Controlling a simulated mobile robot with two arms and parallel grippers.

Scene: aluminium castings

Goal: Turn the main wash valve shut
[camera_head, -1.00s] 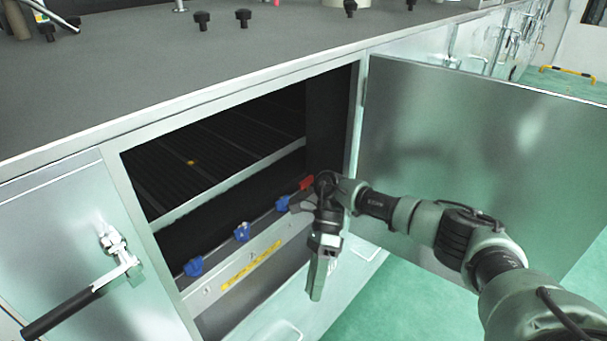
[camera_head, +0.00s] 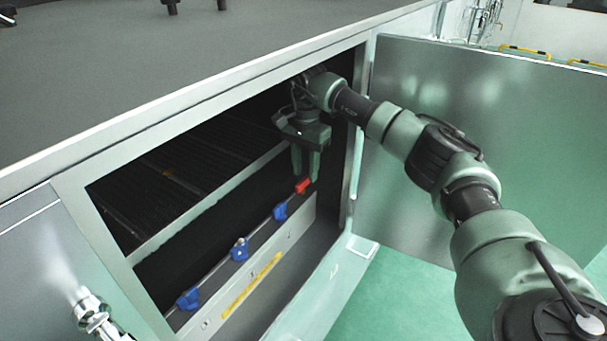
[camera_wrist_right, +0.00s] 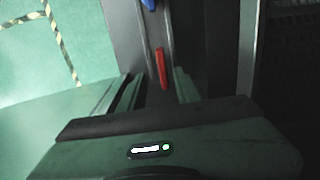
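The red valve handle (camera_head: 304,186) is at the right end of a pipe inside the open cabinet, beyond several blue valve handles (camera_head: 239,249). My right gripper (camera_head: 306,176) is inside the cabinet, pointing down, with its fingers apart just above the red handle. In the right wrist view, the red handle (camera_wrist_right: 161,68) shows ahead, between the lines of the two fingers (camera_wrist_right: 155,88). I cannot tell whether the fingers touch it. My left gripper is not in view.
The cabinet door (camera_head: 485,165) stands open on the right, beside my right arm. A grey panel with a yellow label strip (camera_head: 252,282) lies below the valves. The worktop (camera_head: 150,75) overhangs the opening. A second door with a latch (camera_head: 92,312) is at the left.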

